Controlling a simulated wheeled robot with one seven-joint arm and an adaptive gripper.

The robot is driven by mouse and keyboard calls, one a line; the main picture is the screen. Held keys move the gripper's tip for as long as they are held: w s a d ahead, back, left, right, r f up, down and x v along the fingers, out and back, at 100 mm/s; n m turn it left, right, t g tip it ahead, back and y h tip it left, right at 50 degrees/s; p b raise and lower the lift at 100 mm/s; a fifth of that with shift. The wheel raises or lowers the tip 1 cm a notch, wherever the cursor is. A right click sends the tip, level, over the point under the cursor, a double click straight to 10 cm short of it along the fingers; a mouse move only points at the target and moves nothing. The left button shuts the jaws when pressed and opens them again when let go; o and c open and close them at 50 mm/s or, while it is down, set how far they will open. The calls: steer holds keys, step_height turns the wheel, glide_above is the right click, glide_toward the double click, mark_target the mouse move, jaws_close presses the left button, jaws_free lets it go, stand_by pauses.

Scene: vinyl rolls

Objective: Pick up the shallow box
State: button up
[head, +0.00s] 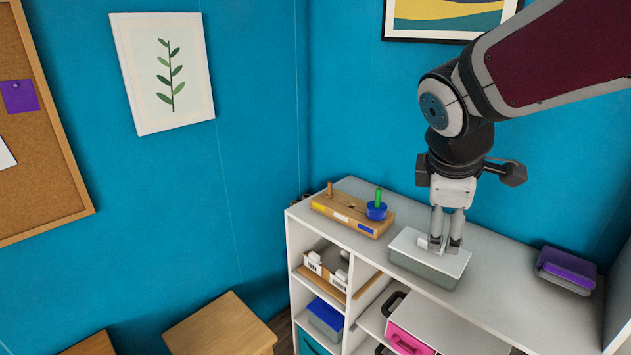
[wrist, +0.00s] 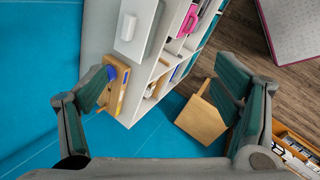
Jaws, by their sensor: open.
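A low grey box with a white lid (head: 430,251) sits on top of the white shelf unit (head: 500,290); it also shows near the top of the wrist view (wrist: 140,22). A low grey box with a purple lid (head: 567,268) sits further right on the same top. Which one is the shallow box I cannot tell for sure. My gripper (head: 445,247) points down, and its fingers overlap the white lid in the head view. In the wrist view my gripper (wrist: 165,88) has its fingers wide apart with nothing between them, and the white-lidded box lies beyond them.
A wooden peg board (head: 352,214) with a blue ring (head: 376,211) stands left of the white-lidded box. The shelves below hold a pink case (head: 408,340) and a blue-lidded box (head: 325,315). Blue walls close in behind. The top between the two boxes is clear.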

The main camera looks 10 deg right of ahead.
steer(key=w+d+f+n, duration=0.3)
steer(key=w+f+n, duration=0.2)
steer(key=w+n, duration=0.15)
steer(key=n+h+b, duration=0.1)
steer(key=n+b, duration=0.1)
steer(key=n, duration=0.5)
glide_above(427, 259)
steer(key=w+a, duration=0.1)
step_height(427, 259, down, 14)
steer(key=shift+a+r, duration=0.1)
steer(key=shift+r, duration=0.15)
steer(key=shift+d+x, duration=0.2)
steer(key=shift+x, duration=2.8)
steer(key=shift+s, duration=0.15)
steer(key=c, duration=1.7)
